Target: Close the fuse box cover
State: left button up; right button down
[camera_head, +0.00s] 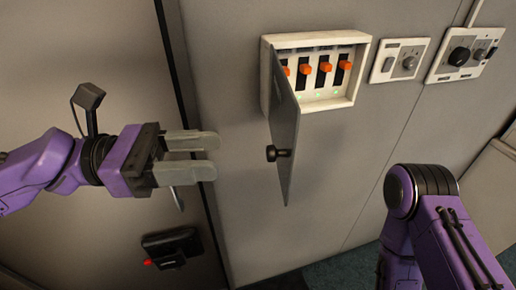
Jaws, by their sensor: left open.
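The fuse box (356,92) is a white wall box with several orange switches inside. Its grey cover (284,120) is hinged at the left and swung well open, standing out from the wall. A dark knob (278,153) sits low on the cover. My left gripper (214,155) is to the left of the cover, open and empty, its fingers pointing right toward the knob with a gap between. My right arm shows at the lower right, but its gripper is not visible.
Two white switch panels, a small one (400,60) and a larger one (466,54), are on the wall right of the fuse box. A black box with a red tip (172,247) is low at the left. The wall below the fuse box is clear.

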pick_arm(q)
jog(key=d, duration=0.8)
jog(key=shift+w, duration=0.35)
grip_shut()
